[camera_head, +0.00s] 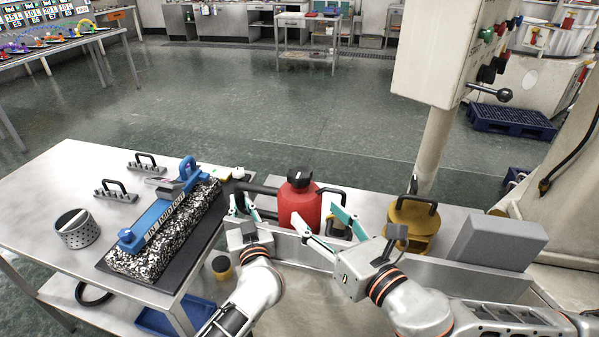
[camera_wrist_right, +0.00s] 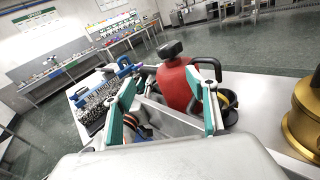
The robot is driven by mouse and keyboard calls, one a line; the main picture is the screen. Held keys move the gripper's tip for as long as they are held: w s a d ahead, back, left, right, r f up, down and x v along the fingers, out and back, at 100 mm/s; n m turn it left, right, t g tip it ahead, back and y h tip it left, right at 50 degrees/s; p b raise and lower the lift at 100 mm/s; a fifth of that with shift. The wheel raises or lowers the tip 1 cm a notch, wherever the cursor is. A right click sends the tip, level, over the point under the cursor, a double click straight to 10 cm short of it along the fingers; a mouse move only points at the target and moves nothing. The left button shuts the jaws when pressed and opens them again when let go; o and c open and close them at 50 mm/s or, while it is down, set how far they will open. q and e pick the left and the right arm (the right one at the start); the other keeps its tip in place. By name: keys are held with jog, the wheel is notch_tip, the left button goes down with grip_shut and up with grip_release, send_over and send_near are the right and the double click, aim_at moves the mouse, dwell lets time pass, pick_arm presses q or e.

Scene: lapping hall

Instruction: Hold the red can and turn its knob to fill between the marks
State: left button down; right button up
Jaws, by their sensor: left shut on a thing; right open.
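The red can (camera_head: 298,208) stands upright on the bench behind my grippers, with a black knob (camera_head: 299,176) on top and black handles at its sides. My left gripper (camera_head: 246,212) is at the can's left side, shut on what looks like its left black handle; the exact contact is partly hidden. My right gripper (camera_head: 325,226) is open, in front and to the right of the can, below the knob. In the right wrist view the can (camera_wrist_right: 176,85) and knob (camera_wrist_right: 170,49) show beyond the two open fingers. No fill marks can be made out.
A brass-coloured pot (camera_head: 412,226) and a grey block (camera_head: 499,242) stand right of the can. On the left, a speckled block (camera_head: 150,255) bears a blue straightedge (camera_head: 160,217); a perforated cylinder (camera_head: 77,232) stands beside it. A machine column (camera_head: 432,150) rises behind.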

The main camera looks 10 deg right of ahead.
aim_at(306, 180)
jog(key=shift+w+d+r+n+t, duration=0.4)
jog(key=shift+w+d+r+n, duration=0.3)
jog(key=shift+w+d+r, duration=0.25)
jog(key=shift+w, duration=0.25)
jog(key=x, duration=1.1)
jog(key=shift+w+a, duration=0.15)
jog(key=shift+w, duration=0.1)
jog(key=c, duration=1.2)
